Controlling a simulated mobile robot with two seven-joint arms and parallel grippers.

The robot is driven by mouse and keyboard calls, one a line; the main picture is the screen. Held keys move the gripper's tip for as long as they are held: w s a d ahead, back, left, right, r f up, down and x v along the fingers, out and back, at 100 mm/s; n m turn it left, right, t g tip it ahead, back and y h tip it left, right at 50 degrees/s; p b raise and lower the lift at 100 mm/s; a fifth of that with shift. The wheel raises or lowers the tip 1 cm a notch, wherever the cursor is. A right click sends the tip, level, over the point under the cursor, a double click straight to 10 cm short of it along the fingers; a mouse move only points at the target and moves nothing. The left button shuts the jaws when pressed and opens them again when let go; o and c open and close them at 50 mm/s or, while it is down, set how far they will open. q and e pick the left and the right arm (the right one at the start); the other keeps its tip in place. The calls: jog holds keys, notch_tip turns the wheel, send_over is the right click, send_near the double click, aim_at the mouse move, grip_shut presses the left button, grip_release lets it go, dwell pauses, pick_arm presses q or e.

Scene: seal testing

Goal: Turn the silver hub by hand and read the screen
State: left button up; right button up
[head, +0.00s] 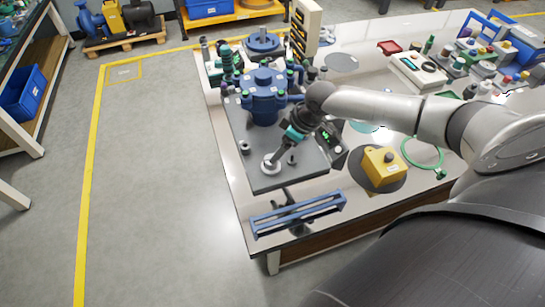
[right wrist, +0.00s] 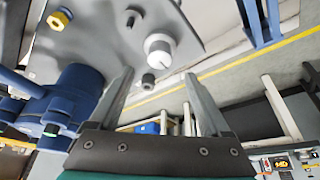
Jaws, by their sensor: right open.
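The silver hub (head: 271,168) is a pale round disc near the front corner of the dark plate (head: 262,183). In the right wrist view the hub (right wrist: 159,48) is a light cylinder with a thin dark mark on its face. My right gripper (head: 274,158) reaches down to it from the right. In the right wrist view my right gripper (right wrist: 159,76) is open, and the hub shows just beyond and between its fingertips. I cannot tell whether they touch. A white box with a small teal screen (head: 409,63) stands at the back right; its reading is too small. My left gripper is not in view.
A blue pump-like housing (head: 264,97) stands on the plate behind the hub. A yellow box (head: 383,166) on a dark disc and a green ring (head: 422,153) lie to the right. A blue frame (head: 297,213) lies at the table's front edge. The floor on the left is clear.

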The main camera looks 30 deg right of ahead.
jog(key=b+x, duration=0.1)
jog(key=x, duration=0.5)
jog(key=shift+w+a+f+b, duration=0.1)
jog(key=shift+w+f+b, duration=0.15)
jog(key=shift+f+b, duration=0.15)
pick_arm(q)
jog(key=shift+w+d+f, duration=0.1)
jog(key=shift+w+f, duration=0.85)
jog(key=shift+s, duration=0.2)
pick_arm(e)
jog(key=shift+c, duration=0.8)
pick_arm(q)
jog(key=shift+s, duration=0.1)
pick_arm(e)
grip_shut()
